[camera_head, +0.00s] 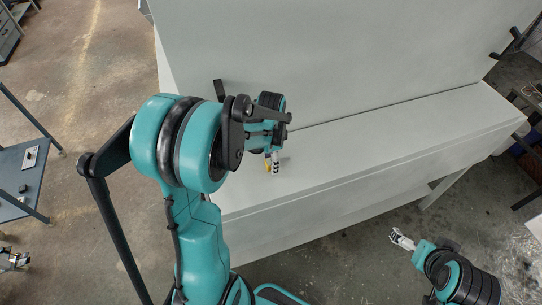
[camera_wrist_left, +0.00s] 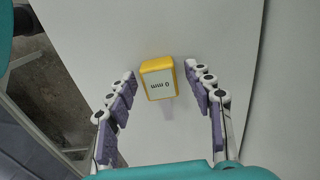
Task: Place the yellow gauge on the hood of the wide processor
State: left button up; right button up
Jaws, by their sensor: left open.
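The yellow gauge (camera_wrist_left: 157,70) shows in the left wrist view as a small yellow block with a white face reading "0 mm", upside down. It is against a pale grey surface, between and slightly beyond the fingertips, with a gap on each side. In the head view only a bit of yellow (camera_head: 267,168) shows beside my left gripper (camera_head: 274,163), which is open over the pale ledge. The wide processor (camera_head: 360,150) is a large pale grey body with a long flat ledge and a tall panel behind. My right gripper (camera_head: 401,239) is low, in front of it, its opening unclear.
The tall panel (camera_head: 330,50) rises behind the ledge, with a dark handle (camera_head: 219,90) near my left wrist. The ledge is bare to the right. A grey table (camera_head: 25,180) stands at the left. Concrete floor is open at the upper left.

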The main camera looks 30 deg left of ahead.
pick_arm(q)
notch_tip(320, 180, up, 12)
jog(key=p, duration=0.1)
jog(key=s+d+r+n+t, duration=0.1)
jog(key=s+d+n+t, duration=0.6)
jog(key=s+d, duration=0.3)
jog(key=shift+s+d+r+n, duration=0.3)
jog(key=shift+s+d+n, duration=0.15)
jog(key=shift+n, duration=0.15)
